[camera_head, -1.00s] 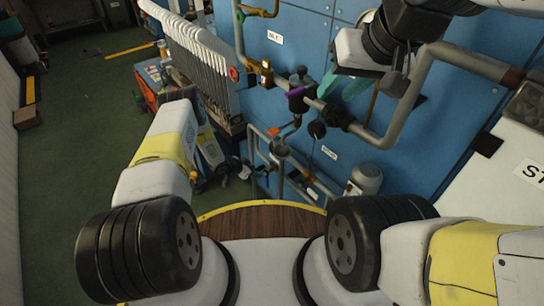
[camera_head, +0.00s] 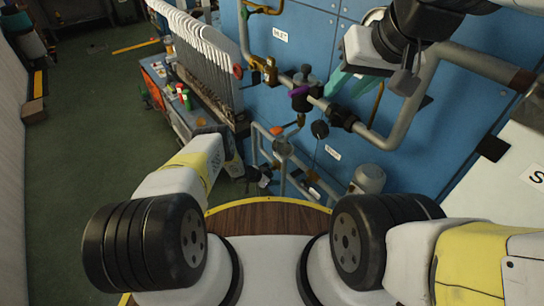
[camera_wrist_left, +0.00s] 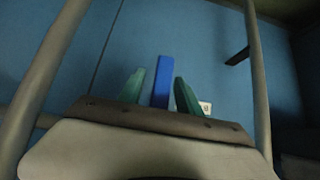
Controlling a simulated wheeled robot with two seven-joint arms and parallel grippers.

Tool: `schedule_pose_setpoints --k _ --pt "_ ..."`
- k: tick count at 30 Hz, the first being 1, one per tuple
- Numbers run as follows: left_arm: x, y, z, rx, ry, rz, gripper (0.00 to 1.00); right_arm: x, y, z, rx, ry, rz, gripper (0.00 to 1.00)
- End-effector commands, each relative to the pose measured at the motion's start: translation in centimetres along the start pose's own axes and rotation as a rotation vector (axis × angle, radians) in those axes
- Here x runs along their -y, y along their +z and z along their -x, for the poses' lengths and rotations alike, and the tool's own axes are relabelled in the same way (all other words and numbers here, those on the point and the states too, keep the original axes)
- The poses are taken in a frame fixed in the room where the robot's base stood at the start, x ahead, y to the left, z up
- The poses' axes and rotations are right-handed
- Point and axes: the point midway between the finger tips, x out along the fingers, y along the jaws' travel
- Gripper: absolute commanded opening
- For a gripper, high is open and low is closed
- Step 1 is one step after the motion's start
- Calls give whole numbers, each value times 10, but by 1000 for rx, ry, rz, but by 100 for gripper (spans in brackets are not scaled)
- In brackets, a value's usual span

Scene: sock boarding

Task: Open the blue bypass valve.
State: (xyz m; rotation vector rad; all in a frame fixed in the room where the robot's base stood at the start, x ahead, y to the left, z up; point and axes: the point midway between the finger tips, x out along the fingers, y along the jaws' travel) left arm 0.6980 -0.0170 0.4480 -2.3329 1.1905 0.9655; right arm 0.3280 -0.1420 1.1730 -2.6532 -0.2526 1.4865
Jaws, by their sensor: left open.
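A blue lever (camera_wrist_left: 161,80), which looks like the bypass valve's handle, stands upright in the left wrist view. My left gripper (camera_wrist_left: 157,88) is open, with one teal finger on each side of the lever. Small gaps show between lever and fingers; contact cannot be told. In the head view my left forearm (camera_head: 192,168) reaches down towards the lower pipes; its fingers and the blue lever cannot be made out there. My right gripper (camera_head: 347,82) is at the upper right, teal fingers in front of the blue wall, partly hidden by its wrist.
Grey pipes (camera_head: 404,115) run along the blue panel wall (camera_head: 290,50). They carry a valve with a purple handle (camera_head: 301,91) and, lower down, one with an orange handle (camera_head: 278,131). A rack of white boards (camera_head: 190,38) and a cluttered cart stand left.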

Motion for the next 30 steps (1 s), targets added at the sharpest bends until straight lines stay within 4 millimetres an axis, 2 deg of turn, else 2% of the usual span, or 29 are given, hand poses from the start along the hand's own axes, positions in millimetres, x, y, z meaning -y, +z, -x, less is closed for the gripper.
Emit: schedule_pose_setpoints --k 8,14,15,30 --pt "0 0 -1 0 0 1 41 0 0 0 0 0 0 36" --pt "0 0 -1 0 -1 1 4 0 0 0 0 0 0 36" --pt "0 0 -1 0 -1 1 0 0 0 0 0 0 0 36" --pt "0 0 -1 0 -1 1 0 0 0 0 0 0 0 36"
